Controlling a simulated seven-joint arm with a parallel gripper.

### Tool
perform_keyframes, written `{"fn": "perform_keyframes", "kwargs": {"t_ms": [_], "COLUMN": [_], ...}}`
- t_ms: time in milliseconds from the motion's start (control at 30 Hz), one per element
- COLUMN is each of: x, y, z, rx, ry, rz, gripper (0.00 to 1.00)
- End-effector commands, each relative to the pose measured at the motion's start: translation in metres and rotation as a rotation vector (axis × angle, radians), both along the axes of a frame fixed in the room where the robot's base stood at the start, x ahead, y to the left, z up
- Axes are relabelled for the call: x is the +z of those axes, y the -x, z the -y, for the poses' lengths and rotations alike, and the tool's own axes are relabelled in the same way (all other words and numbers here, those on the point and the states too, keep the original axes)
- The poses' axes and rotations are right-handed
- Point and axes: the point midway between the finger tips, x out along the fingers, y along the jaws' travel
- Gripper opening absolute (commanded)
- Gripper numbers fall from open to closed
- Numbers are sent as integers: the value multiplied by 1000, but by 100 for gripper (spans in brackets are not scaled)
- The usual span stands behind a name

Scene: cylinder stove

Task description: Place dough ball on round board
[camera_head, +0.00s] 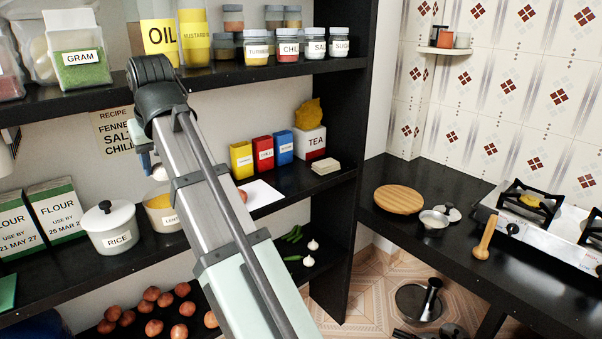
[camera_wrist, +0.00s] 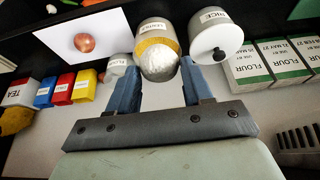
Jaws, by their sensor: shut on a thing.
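A pale, lumpy dough ball (camera_wrist: 159,66) sits between the blue fingertips of my gripper (camera_wrist: 160,68) in the wrist view. My gripper is shut on it. In the head view, the ball (camera_head: 159,173) shows beside the fingers of my gripper (camera_head: 150,168), above the lentils pot and partly hidden by my arm. The round wooden board (camera_head: 399,199) lies flat on the black counter at the right, well away from my gripper. Its top is bare.
The lentils pot (camera_head: 162,212) and the white rice pot (camera_head: 108,228) stand on the middle shelf near my gripper. A black shelf upright (camera_head: 335,160) stands between the shelves and the counter. A small metal pot (camera_head: 433,223) is beside the board, and the stove (camera_head: 530,210) is further right.

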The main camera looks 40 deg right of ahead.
Motion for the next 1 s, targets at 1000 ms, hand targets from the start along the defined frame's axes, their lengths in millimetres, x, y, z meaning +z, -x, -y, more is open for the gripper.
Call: {"fn": "perform_keyframes", "kwargs": {"t_ms": [1000], "x": [-70], "y": [12], "z": [255], "rx": [-414], "ry": [0], "rz": [-1], "gripper": [26]}}
